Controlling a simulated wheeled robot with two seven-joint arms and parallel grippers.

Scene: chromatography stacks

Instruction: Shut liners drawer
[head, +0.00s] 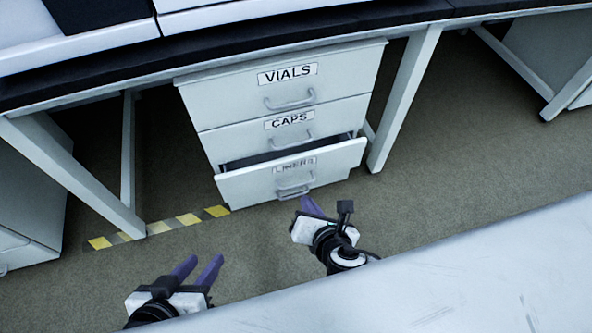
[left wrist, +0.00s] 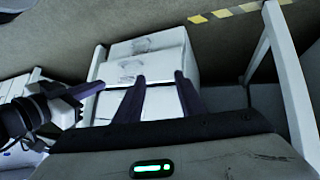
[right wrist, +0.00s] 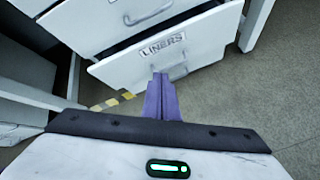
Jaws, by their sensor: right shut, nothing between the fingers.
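The liners drawer (head: 335,161) is the bottom drawer of a white cabinet, pulled partly out, with a dark gap above its front. It also shows in the right wrist view (right wrist: 205,45), with its LINERS label and handle (right wrist: 178,70). My right gripper (head: 311,205) is shut and empty, just in front of and below the drawer's handle; in the right wrist view its fingertips (right wrist: 160,78) overlap the handle's lower left, and I cannot tell if they touch. My left gripper (head: 196,268) is open and empty, low at the left, apart from the cabinet.
The vials drawer (head: 340,82) and caps drawer (head: 335,118) above look shut. Table legs (head: 404,100) stand on both sides of the cabinet. Yellow striped tape (head: 187,219) lies on the floor at left. A pale surface (head: 450,280) fills the lower right.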

